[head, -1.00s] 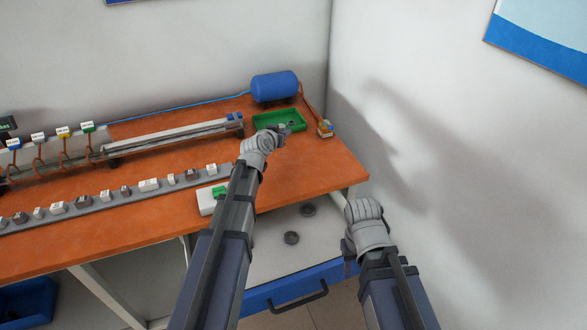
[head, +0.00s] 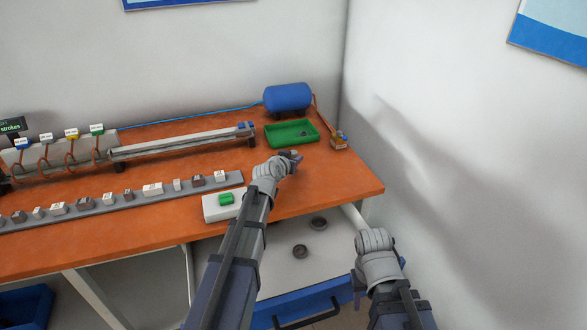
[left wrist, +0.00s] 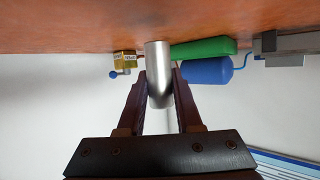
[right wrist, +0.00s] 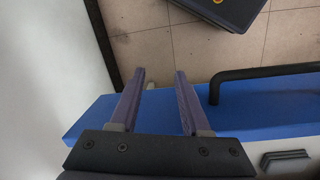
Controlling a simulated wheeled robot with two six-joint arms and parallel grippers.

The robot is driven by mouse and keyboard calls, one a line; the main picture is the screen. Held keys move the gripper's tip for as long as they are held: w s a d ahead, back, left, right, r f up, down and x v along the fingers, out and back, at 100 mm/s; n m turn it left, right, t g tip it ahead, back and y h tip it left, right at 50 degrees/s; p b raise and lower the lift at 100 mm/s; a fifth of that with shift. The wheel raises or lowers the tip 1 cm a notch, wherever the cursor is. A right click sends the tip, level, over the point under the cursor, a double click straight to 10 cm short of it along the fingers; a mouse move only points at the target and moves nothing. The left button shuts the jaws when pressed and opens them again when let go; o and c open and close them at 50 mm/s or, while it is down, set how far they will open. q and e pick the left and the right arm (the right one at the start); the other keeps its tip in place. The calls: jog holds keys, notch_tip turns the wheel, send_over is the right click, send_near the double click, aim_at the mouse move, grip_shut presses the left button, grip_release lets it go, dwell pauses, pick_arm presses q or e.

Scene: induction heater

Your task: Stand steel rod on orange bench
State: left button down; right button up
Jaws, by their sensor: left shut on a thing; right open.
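My left gripper (head: 292,158) is over the right part of the orange bench (head: 330,180), in front of the green tray. In the left wrist view its fingers (left wrist: 160,90) are shut on the steel rod (left wrist: 158,65), a smooth silver cylinder. One rod end points towards the bench surface; I cannot tell whether it touches. In the head view the rod is too small to make out clearly. My right gripper (right wrist: 160,78) is open and empty, out past the bench's front edge over the open blue-fronted drawer (right wrist: 85,120); its fingers are mostly hidden in the head view.
The green tray (head: 274,137), blue tank (head: 287,98) and a small yellow-labelled device (head: 339,141) stand behind the left gripper. A white box with a green button (head: 226,199) is to its left. Bare bench lies to its right.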

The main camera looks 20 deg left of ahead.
pick_arm(q)
jog(key=shift+f+b, duration=0.75)
jog(key=shift+f, duration=0.5)
pick_arm(e)
jog(key=shift+f, duration=1.2)
pick_arm(q)
jog(key=shift+f, duration=0.2)
jog(key=c, duration=0.6)
grip_release()
pick_arm(e)
jog(key=shift+f, duration=0.15)
pick_arm(q)
jog(key=shift+r, duration=0.1)
jog(key=shift+r, duration=0.1)
jog(key=p+v, duration=0.4)
jog(key=v, duration=0.6)
jog(key=shift+s+r, duration=0.15)
jog(key=shift+s, duration=0.05)
jog(key=shift+p+v, duration=0.3)
jog(key=shift+v, duration=0.5)
pick_arm(e)
jog(key=shift+r, duration=2.45)
